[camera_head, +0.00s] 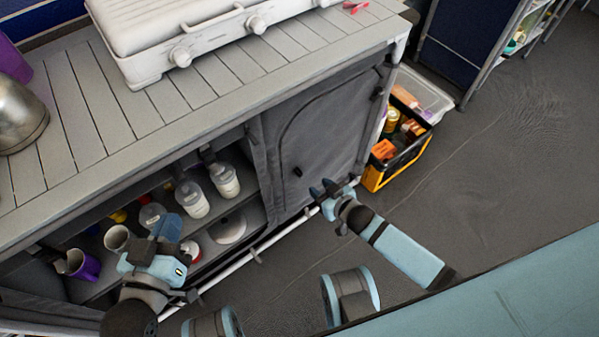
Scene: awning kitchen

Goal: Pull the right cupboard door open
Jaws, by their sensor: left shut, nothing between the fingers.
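The right cupboard door (332,125) is a dark grey fabric panel with a curved seam, and it looks closed. A small black tab (298,171) sits on its lower left part. My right gripper (322,188) is in front of the door's lower part, just below and right of the tab. Its two fingertips look apart, with nothing seen between them. I cannot tell whether it touches the door. My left gripper (166,228) is shut and empty in front of the open left compartment, hiding part of the shelves.
A white stove (190,45) stands on the slatted countertop (85,120). A yellow-and-black crate (400,165) stands right of the cupboard. Grey floor (500,160) is clear further right.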

